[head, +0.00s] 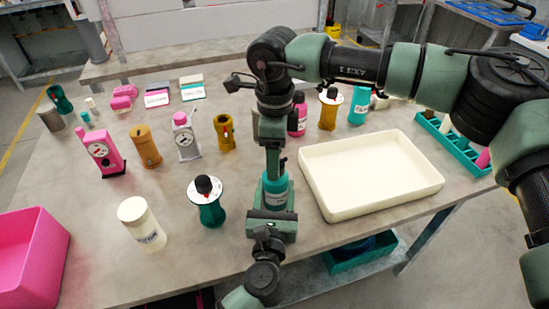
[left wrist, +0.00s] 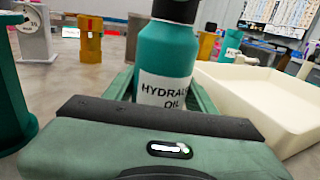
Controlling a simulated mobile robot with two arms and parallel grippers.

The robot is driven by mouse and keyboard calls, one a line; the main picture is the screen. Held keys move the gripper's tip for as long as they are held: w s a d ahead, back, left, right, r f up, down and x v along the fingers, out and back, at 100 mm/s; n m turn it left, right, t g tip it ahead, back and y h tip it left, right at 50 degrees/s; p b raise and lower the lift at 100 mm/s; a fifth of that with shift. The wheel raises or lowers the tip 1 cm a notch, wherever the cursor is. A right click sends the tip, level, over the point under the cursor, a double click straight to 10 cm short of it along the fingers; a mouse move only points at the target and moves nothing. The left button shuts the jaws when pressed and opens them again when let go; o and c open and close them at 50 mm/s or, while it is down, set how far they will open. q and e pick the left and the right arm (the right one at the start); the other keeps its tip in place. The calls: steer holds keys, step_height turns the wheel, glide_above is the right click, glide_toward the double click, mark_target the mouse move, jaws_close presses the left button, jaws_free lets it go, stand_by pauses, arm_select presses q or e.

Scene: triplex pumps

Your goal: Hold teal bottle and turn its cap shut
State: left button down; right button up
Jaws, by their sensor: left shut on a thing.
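The teal bottle (head: 275,198) stands upright near the table's front, left of the cream tray. In the left wrist view the bottle (left wrist: 165,62) has a white "HYDRAULIC OIL" label and a black cap (left wrist: 175,10), cut off by the top edge. My left gripper (head: 277,186) reaches in from the front and is shut around the bottle's body. My right gripper (head: 273,160) points straight down above the bottle, at its top. It hides the cap in the head view, and whether its jaws are closed on the cap is unclear.
The cream tray (head: 330,202) is close on the right and looks empty. A teal pump with a dial (head: 209,208) and a white bottle (head: 141,222) stand to the left. Several pumps stand behind. A pink bin (head: 38,262) is at the left edge, a teal rack (head: 462,150) far right.

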steer(key=shift+f, duration=0.45)
steer(key=shift+c, duration=0.2)
jaws_close()
